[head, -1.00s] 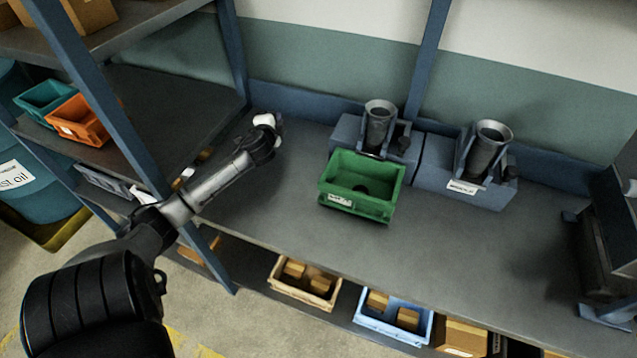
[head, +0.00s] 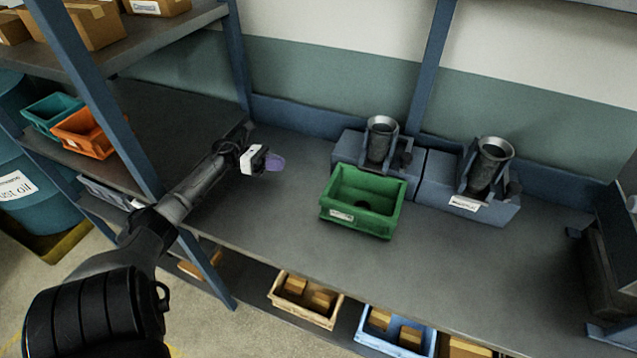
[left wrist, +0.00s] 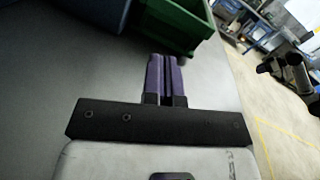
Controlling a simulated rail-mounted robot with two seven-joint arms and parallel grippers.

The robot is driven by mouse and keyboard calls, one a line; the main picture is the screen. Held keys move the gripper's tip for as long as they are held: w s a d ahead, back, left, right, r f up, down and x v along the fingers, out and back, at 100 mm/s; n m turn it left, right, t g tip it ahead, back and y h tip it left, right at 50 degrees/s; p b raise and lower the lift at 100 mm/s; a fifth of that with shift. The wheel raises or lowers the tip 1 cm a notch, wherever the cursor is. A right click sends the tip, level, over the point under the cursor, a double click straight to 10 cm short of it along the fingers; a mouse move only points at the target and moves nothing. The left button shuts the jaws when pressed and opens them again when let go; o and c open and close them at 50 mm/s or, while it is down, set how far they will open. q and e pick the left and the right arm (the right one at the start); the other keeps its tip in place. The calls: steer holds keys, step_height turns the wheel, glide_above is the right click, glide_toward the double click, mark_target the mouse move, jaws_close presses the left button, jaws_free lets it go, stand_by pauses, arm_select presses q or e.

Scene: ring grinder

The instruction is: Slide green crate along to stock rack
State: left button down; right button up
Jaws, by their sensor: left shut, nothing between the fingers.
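The green crate (head: 361,203) sits upright on the grey workbench in the head view, in front of the left grinder and with a small label on its front. It also shows at the top of the left wrist view (left wrist: 178,22). My left gripper (head: 276,162) is above the bench, left of the crate and apart from it. Its purple fingers (left wrist: 166,78) are closed together with nothing between them, pointing toward the crate. The stock rack (head: 180,112) stands at the left with blue posts and dark shelves. My right gripper is not in view.
Two grinders with upright cylinders (head: 381,140) (head: 487,165) stand behind and right of the crate. Teal (head: 50,112) and orange (head: 85,135) bins sit on the rack. A blue rack post (head: 128,130) rises near my arm. The bench between crate and rack is clear apart from my gripper.

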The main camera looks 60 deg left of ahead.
mark_target(327, 186)
arm_select(q)
steer(key=s+d+m+g+h, duration=0.1)
steer(key=m, duration=0.1)
steer(key=s+m+g+h, duration=0.1)
steer(key=m, duration=0.1)
steer(key=shift+d, duration=0.4)
steer(key=shift+w+d+r+m, duration=0.1)
steer(key=shift+w+d+m, duration=0.05)
steer(key=shift+m, duration=0.25)
steer(key=p+x, duration=0.1)
steer(key=x, duration=1.2)
steer(key=shift+w+d, duration=0.2)
steer(key=shift+d, duration=0.1)
